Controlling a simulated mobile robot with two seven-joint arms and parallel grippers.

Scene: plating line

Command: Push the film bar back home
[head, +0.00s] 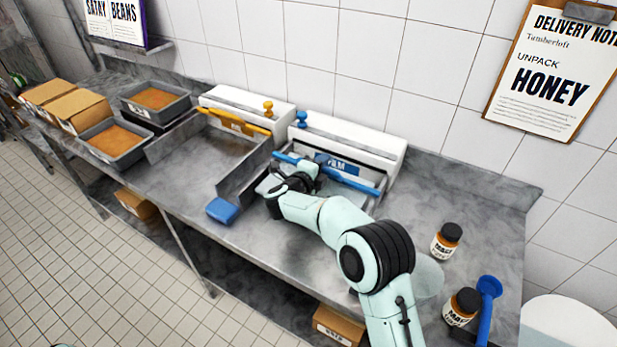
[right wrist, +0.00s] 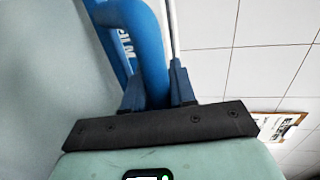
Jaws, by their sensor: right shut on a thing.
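The blue film bar (head: 345,178) lies slantwise across the front of the right-hand white dispenser (head: 345,140), which has a blue FILM label (head: 338,162). A gap shows between the bar and the white housing. My right gripper (head: 308,172) is at the bar's left half, partly hiding it. In the right wrist view a curved blue handle (right wrist: 150,55) rises from between the jaws, and the gripper (right wrist: 157,95) is shut on it. My left gripper is not in view.
A second dispenser with an orange bar (head: 235,120) stands to the left. A blue block (head: 222,210) lies near the counter's front edge. Two dark-capped jars (head: 446,241) and a blue utensil (head: 487,300) stand at right. Brown-filled trays (head: 115,141) sit farther left.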

